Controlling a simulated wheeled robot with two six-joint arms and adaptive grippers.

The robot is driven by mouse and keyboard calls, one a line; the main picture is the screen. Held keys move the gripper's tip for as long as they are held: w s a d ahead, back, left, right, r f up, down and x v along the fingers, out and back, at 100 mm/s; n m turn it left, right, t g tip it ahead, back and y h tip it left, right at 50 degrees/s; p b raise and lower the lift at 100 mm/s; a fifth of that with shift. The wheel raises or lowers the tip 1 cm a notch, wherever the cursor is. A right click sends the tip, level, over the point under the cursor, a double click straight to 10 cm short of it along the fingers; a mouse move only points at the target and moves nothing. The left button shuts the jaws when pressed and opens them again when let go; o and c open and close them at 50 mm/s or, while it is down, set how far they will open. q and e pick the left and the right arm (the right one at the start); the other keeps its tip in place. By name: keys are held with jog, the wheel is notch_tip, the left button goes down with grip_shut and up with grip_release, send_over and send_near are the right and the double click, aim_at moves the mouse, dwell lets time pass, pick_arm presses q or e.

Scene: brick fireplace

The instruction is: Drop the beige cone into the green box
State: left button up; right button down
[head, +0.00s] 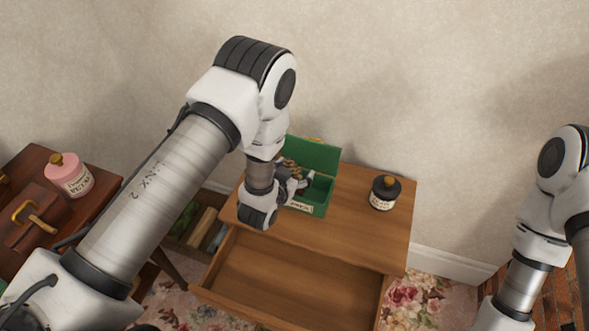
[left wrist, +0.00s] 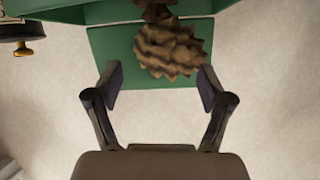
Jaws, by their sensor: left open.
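The green box (head: 320,191) stands open on the wooden table, its lid (head: 318,156) raised toward the wall. In the left wrist view, the beige cone (left wrist: 170,50) is a ridged, pinecone-like shape in front of the green lid (left wrist: 148,88). My left gripper (head: 297,181) is at the box's left side in the head view and partly covers the box and cone. In the left wrist view its fingers (left wrist: 160,80) are spread apart, with the cone at or just beyond the tips. I cannot tell whether the cone rests on anything. My right gripper is out of view.
A dark jar (head: 385,193) stands right of the box on the table (head: 350,226). An open, empty-looking drawer (head: 295,275) sticks out in front. A pink jar (head: 71,176) and a brown case (head: 33,214) are on a side table at left.

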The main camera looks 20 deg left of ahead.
pick_arm(q)
jog(key=v, duration=1.2)
jog(key=shift+f, duration=0.1)
jog(key=s+a+f+n+g+y, duration=0.2)
jog(key=s+a+f+g, duration=0.3)
jog(key=f, duration=0.3)
jog(key=s+f+g, duration=0.2)
jog(key=s+g, duration=0.1)
jog(key=s, duration=0.3)
jog(key=s+f+g, duration=0.2)
jog(key=s, duration=0.4)
jog(key=s+a+f+g, duration=0.1)
jog(key=s+f+g, duration=0.2)
jog(key=s, duration=0.2)
jog(key=shift+s+n+g+h, duration=0.3)
jog(key=shift+s+n+h, duration=0.1)
jog(key=shift+a, duration=0.1)
